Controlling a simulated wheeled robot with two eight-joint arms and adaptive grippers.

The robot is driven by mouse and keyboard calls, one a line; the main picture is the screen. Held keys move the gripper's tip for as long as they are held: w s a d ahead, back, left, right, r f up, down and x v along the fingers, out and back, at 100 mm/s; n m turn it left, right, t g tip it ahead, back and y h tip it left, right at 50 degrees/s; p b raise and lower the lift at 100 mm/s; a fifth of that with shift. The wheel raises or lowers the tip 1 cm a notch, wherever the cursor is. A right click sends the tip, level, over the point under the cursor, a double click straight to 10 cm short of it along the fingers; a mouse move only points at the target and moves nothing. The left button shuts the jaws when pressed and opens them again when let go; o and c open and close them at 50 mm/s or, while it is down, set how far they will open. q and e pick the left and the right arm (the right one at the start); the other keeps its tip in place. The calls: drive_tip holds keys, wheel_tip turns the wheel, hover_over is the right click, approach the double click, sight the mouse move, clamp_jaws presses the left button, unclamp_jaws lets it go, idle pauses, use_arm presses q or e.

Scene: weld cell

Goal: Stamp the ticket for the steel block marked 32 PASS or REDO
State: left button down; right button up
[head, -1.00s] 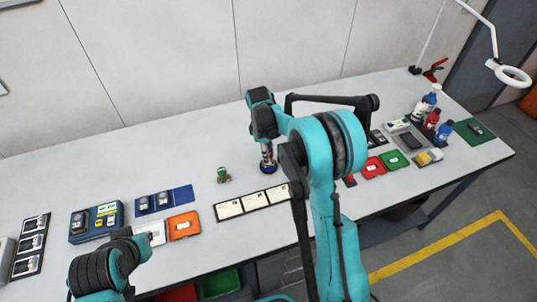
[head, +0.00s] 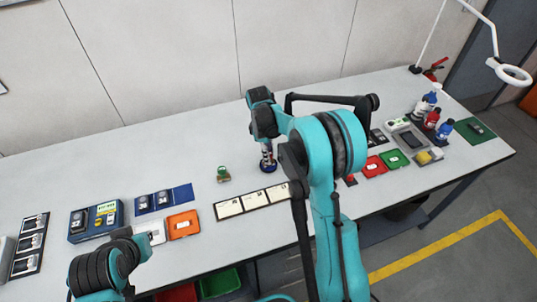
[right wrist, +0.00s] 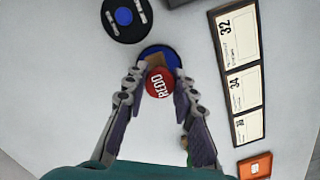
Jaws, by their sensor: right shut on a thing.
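My right gripper (right wrist: 160,100) is shut on a red-topped stamp (right wrist: 158,82) marked REDO. The stamp stands over a round blue pad (right wrist: 158,50); whether it touches the pad is hidden. In the head view my right gripper (head: 267,152) points down at the table's middle. A strip of three tickets (head: 251,202) lies close by. The ticket marked 32 (right wrist: 238,36) sits at one end, beside the one marked 34 (right wrist: 243,88); no stamp mark shows on it. Dark blocks stand in a blue holder (head: 84,238); their numbers are too small to read.
A black disc with a blue centre (right wrist: 124,18) lies near the pad. A small green-topped item (head: 223,174) stands left of the gripper. An orange tray (head: 183,225) is further left. Red (head: 374,168) and green (head: 394,160) trays and bottles (head: 432,118) stand right.

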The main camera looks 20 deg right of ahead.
idle(0.5)
